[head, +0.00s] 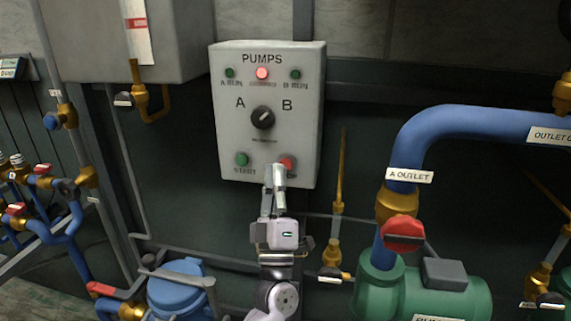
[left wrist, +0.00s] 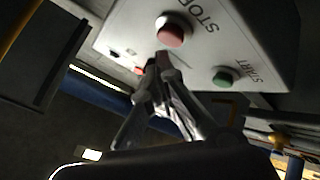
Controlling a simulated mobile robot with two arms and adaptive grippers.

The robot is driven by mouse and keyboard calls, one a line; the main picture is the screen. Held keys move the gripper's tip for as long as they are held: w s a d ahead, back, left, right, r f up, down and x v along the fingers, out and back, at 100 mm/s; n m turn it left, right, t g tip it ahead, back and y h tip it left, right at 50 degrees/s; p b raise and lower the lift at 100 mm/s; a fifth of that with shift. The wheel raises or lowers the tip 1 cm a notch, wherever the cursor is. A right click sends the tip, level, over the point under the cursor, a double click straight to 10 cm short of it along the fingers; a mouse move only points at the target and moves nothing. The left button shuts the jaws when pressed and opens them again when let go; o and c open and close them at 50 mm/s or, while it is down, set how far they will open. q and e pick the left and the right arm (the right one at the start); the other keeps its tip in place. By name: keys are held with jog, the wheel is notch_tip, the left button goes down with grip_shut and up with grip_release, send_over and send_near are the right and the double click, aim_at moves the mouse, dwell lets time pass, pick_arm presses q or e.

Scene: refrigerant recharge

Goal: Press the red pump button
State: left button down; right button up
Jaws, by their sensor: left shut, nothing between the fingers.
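The red pump button (head: 287,162) sits at the lower right of the grey PUMPS box (head: 230,110), partly hidden behind my fingers in the head view. In the left wrist view the red button (left wrist: 171,32) sits beside the word STOP. My left gripper (head: 278,170) is shut and empty, its tips in front of the button's left side. In the left wrist view the tips of my left gripper (left wrist: 160,62) appear just below the red button; I cannot tell whether they touch it. My right gripper is not in view.
A green START button (head: 242,159) is left of the red one. An A/B selector knob (head: 262,117) and a lit red lamp (head: 262,73) are above. A blue pipe (head: 450,118) with a red valve handle (head: 403,233) stands to the right. A green pump (head: 455,293) is lower right.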

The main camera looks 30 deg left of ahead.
pick_arm(q)
jog(key=shift+s, duration=0.1)
jog(key=s, duration=0.2)
jog(key=s+d+p, duration=0.1)
jog(key=s, duration=0.1)
jog(key=shift+s+d, duration=0.15)
jog(key=shift+s, duration=0.25)
dwell(0.9)
